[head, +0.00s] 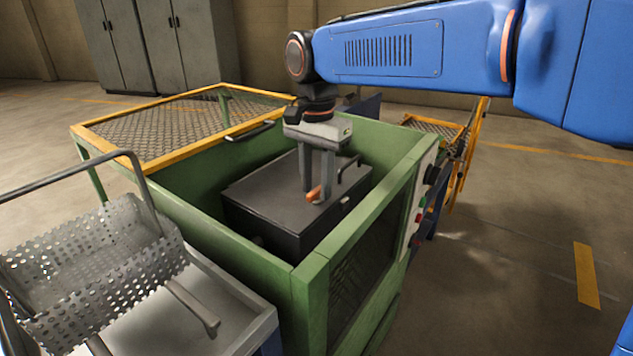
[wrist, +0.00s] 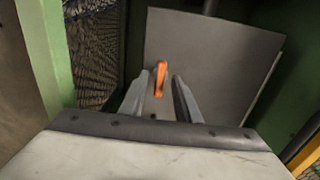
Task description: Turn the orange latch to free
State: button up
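The orange latch (head: 313,194) sits on top of a dark box (head: 262,203) inside a green machine frame. In the wrist view the orange latch (wrist: 161,78) stands out from the grey plate (wrist: 215,60) of the box, pointing up the picture. My gripper (head: 318,195) points down over the box, its fingers around the height of the latch. In the wrist view my gripper (wrist: 163,85) is open, with one finger on each side of the latch and a small gap visible on both sides. The lower end of the latch is partly hidden between the fingers in the head view.
The green frame (head: 225,185) walls in the box on all sides. A yellow-edged mesh lid (head: 165,125) lies open at the back left. A perforated metal basket (head: 95,270) stands at the left. A control panel (head: 425,190) with buttons is on the right. Floor at right is clear.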

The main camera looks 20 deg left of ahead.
grip_shut()
jog(key=shift+n, duration=0.4)
jog(key=n, duration=0.5)
jog(key=shift+n, duration=0.4)
jog(key=n, duration=1.1)
jog(key=shift+n, duration=0.3)
grip_release()
